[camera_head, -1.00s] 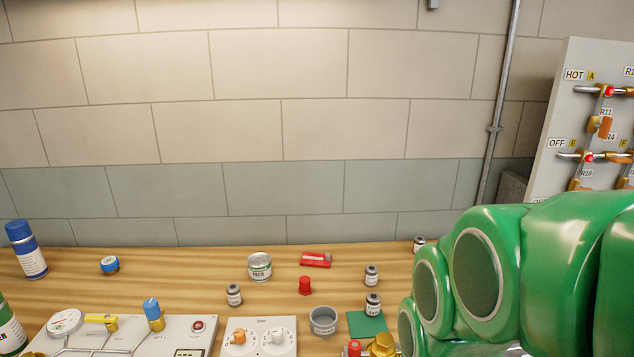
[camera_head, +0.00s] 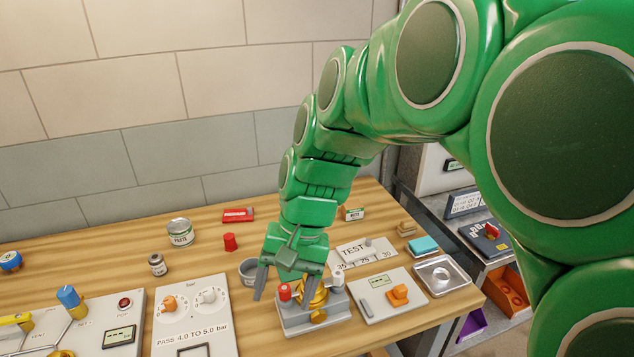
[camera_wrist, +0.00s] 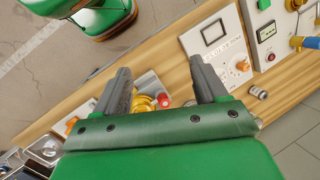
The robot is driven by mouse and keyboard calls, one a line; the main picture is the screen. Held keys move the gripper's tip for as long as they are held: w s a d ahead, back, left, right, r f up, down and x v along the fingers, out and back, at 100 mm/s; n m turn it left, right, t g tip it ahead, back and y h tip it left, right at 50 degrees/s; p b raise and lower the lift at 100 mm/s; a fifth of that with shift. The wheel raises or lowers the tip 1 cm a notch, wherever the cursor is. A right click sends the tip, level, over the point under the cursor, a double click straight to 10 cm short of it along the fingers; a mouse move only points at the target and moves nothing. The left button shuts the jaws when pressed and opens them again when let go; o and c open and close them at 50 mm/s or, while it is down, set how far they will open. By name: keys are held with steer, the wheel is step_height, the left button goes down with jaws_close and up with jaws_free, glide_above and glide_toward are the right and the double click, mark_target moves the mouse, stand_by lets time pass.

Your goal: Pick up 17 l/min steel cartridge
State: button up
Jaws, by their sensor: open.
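A small steel cartridge (camera_head: 157,264) with a pale label stands upright on the wooden bench, left of the grey cup. A similar small steel cylinder (camera_wrist: 258,93) shows in the wrist view, right of the jaws. Its label is too small to read, so I cannot tell which is 17 l/min. Other cartridges seen earlier are hidden, probably behind my arm. My gripper (camera_head: 283,290) is open and empty, pointing down over the bench by the brass valve fixture (camera_head: 318,291). In the wrist view my gripper (camera_wrist: 158,68) has its two fingers wide apart.
A red cap (camera_head: 230,242), paste tin (camera_head: 180,232) and grey cup (camera_head: 247,272) stand nearby. Control panels (camera_head: 193,318) line the front edge. A TEST plate (camera_head: 355,252), a plate with an orange part (camera_head: 388,295) and a metal tray (camera_head: 441,275) lie to the right.

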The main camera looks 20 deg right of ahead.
steer(key=w+r+m+t+y, duration=0.1)
steer(key=w+m+y, duration=0.35)
steer(key=w, duration=1.35)
steer(key=w+d+f+m+t+y, duration=0.1)
steer(key=w+d+m+t, duration=0.15)
steer(key=w, duration=0.45)
steer(key=w+d+f+m+t+y, duration=0.1)
steer(key=w+d+m, duration=0.25)
steer(key=w, duration=0.45)
steer(key=w+d+f+m+t, duration=0.2)
steer(key=w+d+f+m, duration=0.2)
steer(key=d, duration=0.6)
steer(key=w+d+f+m+t+h, duration=0.1)
steer(key=w+d+f+m+t, duration=0.2)
steer(key=d, duration=0.7)
steer(key=w+d+f+m+t, duration=0.2)
steer(key=w+d+f+m, duration=0.4)
steer(key=w+d+f, duration=0.2)
steer(key=shift+w+d+f+m+h, duration=0.2)
steer(key=shift+w+d, duration=0.3)
steer(key=shift+d, duration=0.25)
steer(key=shift+w+d+f+m+h, duration=0.15)
steer(key=shift+w+d, duration=0.3)
steer(key=shift+d, duration=0.25)
steer(key=shift+x, duration=1.1)
steer(key=shift+r+x, duration=0.15)
steer(key=shift+x, duration=1.2)
steer(key=shift+r+x, duration=0.15)
steer(key=shift+x, duration=1.2)
steer(key=shift+a, duration=0.15)
